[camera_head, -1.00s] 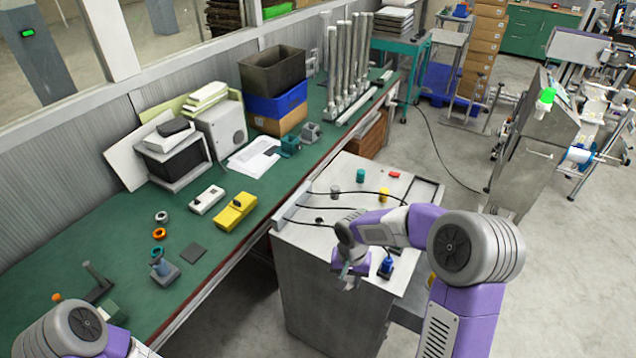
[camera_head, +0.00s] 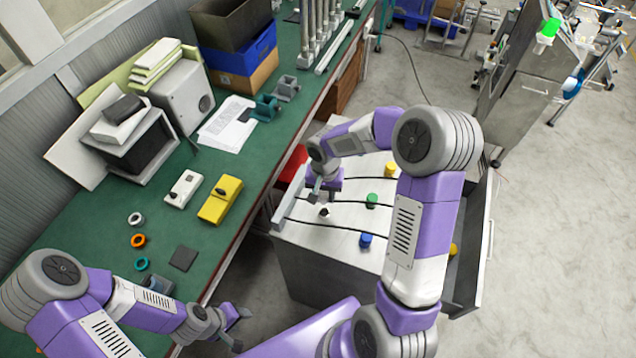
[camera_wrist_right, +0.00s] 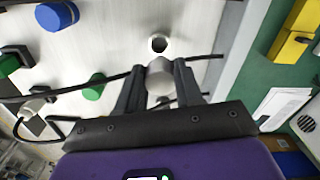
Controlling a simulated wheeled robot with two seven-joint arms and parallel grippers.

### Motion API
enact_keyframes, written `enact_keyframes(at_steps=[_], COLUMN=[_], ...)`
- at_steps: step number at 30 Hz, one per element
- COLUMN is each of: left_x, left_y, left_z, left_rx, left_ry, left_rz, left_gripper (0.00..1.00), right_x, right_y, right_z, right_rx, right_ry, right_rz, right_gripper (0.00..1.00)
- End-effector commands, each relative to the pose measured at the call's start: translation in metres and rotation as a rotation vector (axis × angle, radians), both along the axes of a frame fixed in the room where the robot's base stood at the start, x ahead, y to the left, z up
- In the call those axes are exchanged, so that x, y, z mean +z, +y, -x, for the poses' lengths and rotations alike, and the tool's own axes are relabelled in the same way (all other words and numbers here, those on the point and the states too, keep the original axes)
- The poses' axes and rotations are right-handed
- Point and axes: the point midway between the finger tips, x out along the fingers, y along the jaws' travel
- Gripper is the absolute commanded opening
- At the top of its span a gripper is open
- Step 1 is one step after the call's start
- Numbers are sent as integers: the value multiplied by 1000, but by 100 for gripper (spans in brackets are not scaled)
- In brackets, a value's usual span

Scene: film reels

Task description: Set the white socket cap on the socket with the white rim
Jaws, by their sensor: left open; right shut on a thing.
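My right gripper (camera_wrist_right: 159,80) is shut on the white socket cap (camera_wrist_right: 160,76), a short whitish cylinder, in the right wrist view. The dark opening of the socket with the white rim (camera_wrist_right: 158,43) shows just beyond the cap, apart from it in the picture; the height between them is hard to judge. In the head view, my right gripper (camera_head: 316,191) is low over the cabinet's left part, near the dark socket opening (camera_head: 323,212). The held cap is not clear there. My left gripper (camera_head: 237,320) is open and empty, beside the bench's front edge.
The cabinet top (camera_head: 335,232) carries dark cables, a green cap (camera_head: 371,200) and a blue cap (camera_head: 365,240). A raised ledge (camera_head: 290,196) runs along its left side. The green bench (camera_head: 85,235) holds coloured rings and a yellow box (camera_head: 220,198).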

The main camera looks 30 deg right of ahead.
Motion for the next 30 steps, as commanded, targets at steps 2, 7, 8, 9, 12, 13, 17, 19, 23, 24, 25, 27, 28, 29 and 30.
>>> enact_keyframes(at_steps=[2, 7, 8, 9, 12, 13, 17, 19, 23, 24, 25, 27, 28, 29, 30], left_x=[-4, -15, -17, -20, -27, -29, -35, -36, -36, -36, -36, -36, -36, -36, -36], left_y=[0, 0, 0, 0, 0, 0, 0, 0, 0, 0, 0, 0, 0, 0, 0], left_z=[0, 0, 0, 0, 0, 0, 0, 0, 0, 0, 0, 0, 0, 0, 0], left_rx=[0, 0, 0, 0, 0, 0, 0, 0, 0, 0, 0, 0, 0, 0, 0], left_ry=[1, 0, 0, 0, 0, 0, 0, 0, 0, 0, 0, 0, 0, 0, 0], left_rz=[0, 0, 0, 0, 0, 0, 0, 0, 0, 0, 0, 0, 0, 0, 0], left_gripper=[43, 43, 43, 43, 43, 43, 43, 43, 43, 43, 43, 43, 43, 43, 43], right_x=[-7, -22, -25, -30, -41, -44, -53, -55, -55, -55, -55, -55, -55, -55, -55], right_y=[0, 0, 0, 0, 0, 0, 0, 1, 0, 0, 0, 0, 0, 0, 0], right_z=[0, 0, 0, 0, 0, 0, 0, 0, 0, 0, 0, 0, 0, 0, 0], right_rx=[1, -1, -1, -1, 0, 1, 1, 1, 0, 0, 0, 0, 0, 0, 0], right_ry=[1, 2, 2, 2, 1, 2, 2, 2, 1, 1, 1, 1, 1, 1, 1], right_rz=[0, -1, -1, -1, -1, -1, -1, -1, -1, -1, -1, -1, -1, -1, -1], right_gripper=[7, 7, 7, 7, 7, 7, 7, 7, 7, 7, 7, 7, 7, 7, 7])
